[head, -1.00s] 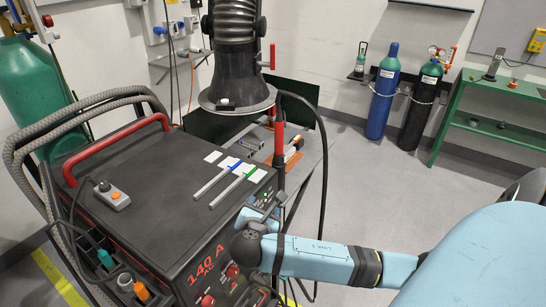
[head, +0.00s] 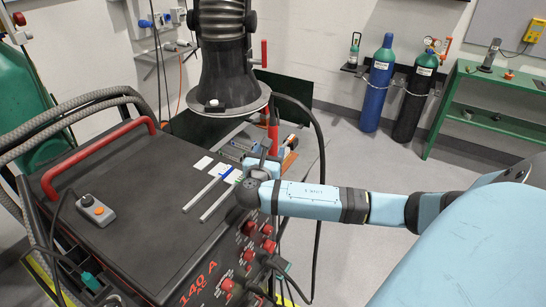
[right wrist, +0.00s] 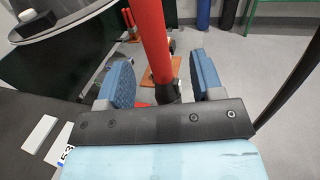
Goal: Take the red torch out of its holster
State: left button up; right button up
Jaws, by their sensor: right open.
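A red upright cylinder (head: 273,130), which looks like the red torch, stands just below and behind the round hood's rim. In the right wrist view this red cylinder (right wrist: 150,40) runs down from the top edge to a dark lower end; I cannot tell whether that is the holster. My right gripper (head: 262,160) is at the machine's far right corner, in front of the red cylinder. Its two blue fingers (right wrist: 162,82) are apart, one on each side of the cylinder in the picture, with gaps visible. My left gripper is out of view.
A black hood (head: 228,100) hangs close above the gripper. The black machine (head: 130,210) carries two grey rods (head: 212,190) and a small control box (head: 97,210). A dark cable (head: 322,160) hangs to the right. Gas cylinders (head: 378,85) stand far back against the wall.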

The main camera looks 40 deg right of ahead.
jog(key=shift+w+d, duration=0.2)
jog(key=shift+d, duration=0.15)
jog(key=x, duration=0.2)
jog(key=p+x, duration=0.1)
jog(key=x, duration=0.2)
jog(key=shift+w+a, duration=0.2)
jog(key=shift+w+d, duration=0.1)
jog(key=shift+d, duration=0.1)
jog(key=c, duration=1)
